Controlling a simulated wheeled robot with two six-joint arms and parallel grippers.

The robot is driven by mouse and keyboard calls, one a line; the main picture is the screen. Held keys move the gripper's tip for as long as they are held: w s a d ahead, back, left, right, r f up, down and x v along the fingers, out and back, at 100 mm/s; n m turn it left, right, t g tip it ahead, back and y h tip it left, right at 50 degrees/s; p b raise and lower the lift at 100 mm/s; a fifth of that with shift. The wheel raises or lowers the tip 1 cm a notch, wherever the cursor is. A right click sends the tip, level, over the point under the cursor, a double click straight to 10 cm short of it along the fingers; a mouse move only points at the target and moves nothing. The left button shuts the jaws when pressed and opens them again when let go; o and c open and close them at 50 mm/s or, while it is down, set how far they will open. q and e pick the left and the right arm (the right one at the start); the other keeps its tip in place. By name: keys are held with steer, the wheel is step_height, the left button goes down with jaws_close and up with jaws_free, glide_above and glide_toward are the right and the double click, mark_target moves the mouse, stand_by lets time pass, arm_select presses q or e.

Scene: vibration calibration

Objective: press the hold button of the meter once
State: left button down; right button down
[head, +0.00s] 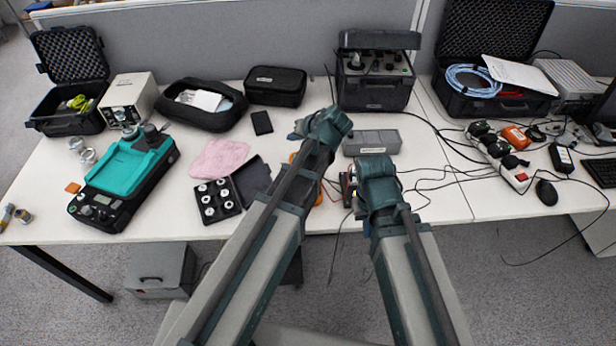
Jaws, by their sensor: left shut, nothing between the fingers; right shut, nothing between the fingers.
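I cannot make out the meter's face or its hold button. Bits of an orange-edged object (319,193) show beside my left arm near the table's front edge. It may be the meter, but my arm covers most of it. A small dark object with red (347,187) shows between my two arms. My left arm reaches up from the bottom to the middle of the table. My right arm stands beside it, a little lower. I cannot make out the fingers of either gripper; the arm links hide them.
A teal-topped instrument (125,165), a black tray of round parts (217,200) and a pink cloth (219,158) lie left. A grey box (372,142) and black case (376,92) stand behind my arms. A power strip (497,155), cables and a mouse (546,192) lie right.

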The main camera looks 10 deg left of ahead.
arm_select(q)
steer(key=shift+w+d+r, duration=0.1)
steer(key=shift+w+d, duration=0.05)
steer(key=shift+d, duration=0.1)
arm_select(e)
steer(key=shift+s+d, duration=0.2)
steer(key=shift+s, duration=0.1)
steer(key=shift+f, duration=0.1)
